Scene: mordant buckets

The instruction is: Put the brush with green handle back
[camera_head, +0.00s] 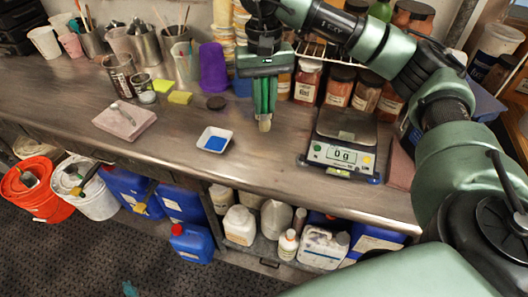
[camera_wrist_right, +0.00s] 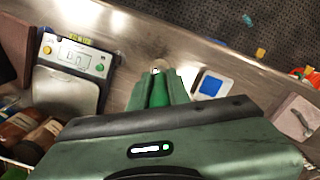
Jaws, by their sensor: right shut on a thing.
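My right gripper (camera_head: 264,100) points down above the middle of the counter. It is shut on the brush with green handle (camera_head: 264,124), whose pale tip sticks out below the fingers. In the right wrist view the green handle (camera_wrist_right: 158,92) shows between the fingers, which hide much of it. The tip looks close to the counter; I cannot tell if it touches. Metal cups with brushes and tools stand at the back left, among them a cup (camera_head: 146,50) and another (camera_head: 176,46). My left gripper is not in view.
A white dish of blue powder (camera_head: 213,139) lies left of the gripper. A scale (camera_head: 343,150) stands to its right. Jars (camera_head: 307,82) line the back, beside a purple cup (camera_head: 213,67). A pinkish block (camera_head: 124,122) lies at left. Buckets (camera_head: 33,187) stand on the floor below.

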